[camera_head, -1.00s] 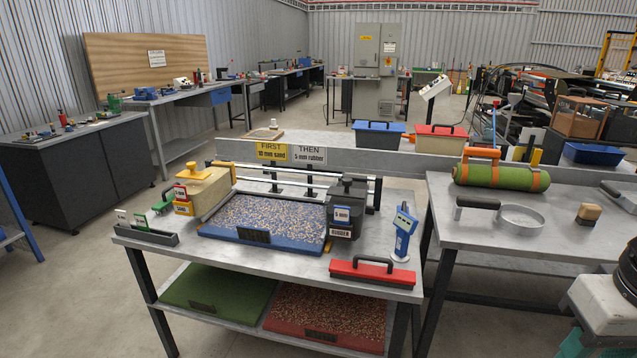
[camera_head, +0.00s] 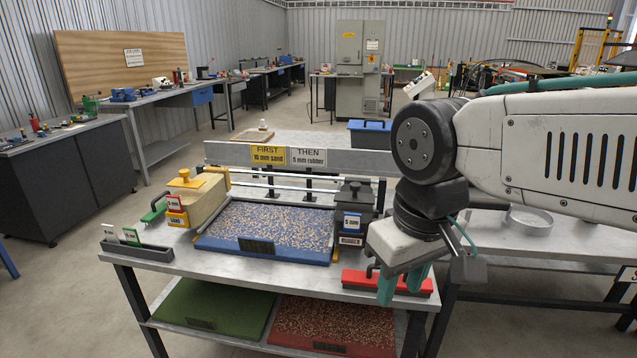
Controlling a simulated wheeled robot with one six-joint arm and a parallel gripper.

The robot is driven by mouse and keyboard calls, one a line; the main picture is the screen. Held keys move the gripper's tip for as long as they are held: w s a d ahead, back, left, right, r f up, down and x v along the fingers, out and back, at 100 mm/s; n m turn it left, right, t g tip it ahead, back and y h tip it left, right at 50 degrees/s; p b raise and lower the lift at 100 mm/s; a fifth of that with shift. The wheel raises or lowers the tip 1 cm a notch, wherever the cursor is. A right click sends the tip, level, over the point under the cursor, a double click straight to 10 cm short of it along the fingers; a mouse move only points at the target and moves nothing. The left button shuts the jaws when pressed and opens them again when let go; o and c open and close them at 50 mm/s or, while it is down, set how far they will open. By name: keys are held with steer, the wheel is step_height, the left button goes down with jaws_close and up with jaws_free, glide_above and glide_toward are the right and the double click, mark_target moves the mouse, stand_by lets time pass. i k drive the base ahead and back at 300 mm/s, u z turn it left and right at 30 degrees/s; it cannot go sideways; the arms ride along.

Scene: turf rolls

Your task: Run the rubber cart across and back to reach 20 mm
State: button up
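The rubber cart (camera_head: 354,208) is a dark grey hopper at the right end of the blue tray, with a blue-edged 5 mm card and a RUBBER label. The blue tray (camera_head: 263,252) has a speckled tan and dark surface. The yellow sand cart (camera_head: 195,200) stands at the tray's left end, with a red-edged card. My gripper (camera_head: 403,288) points down in front of and to the right of the rubber cart, apart from it in the picture. Its teal fingers are spread, with nothing visibly held between them. My arm hides the area behind the gripper.
A red bar tool (camera_head: 358,283) with a dark handle lies behind the gripper in the picture. A card rack (camera_head: 138,250) stands at the bench's front left. A sign board (camera_head: 232,154) reads FIRST 10 mm sand, THEN 5 mm rubber. Green (camera_head: 214,307) and red speckled slabs (camera_head: 333,325) lie below.

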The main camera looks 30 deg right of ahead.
mark_target(356, 196)
steer(key=z, duration=0.35)
steer(key=i, duration=0.9)
steer(key=z, duration=0.8)
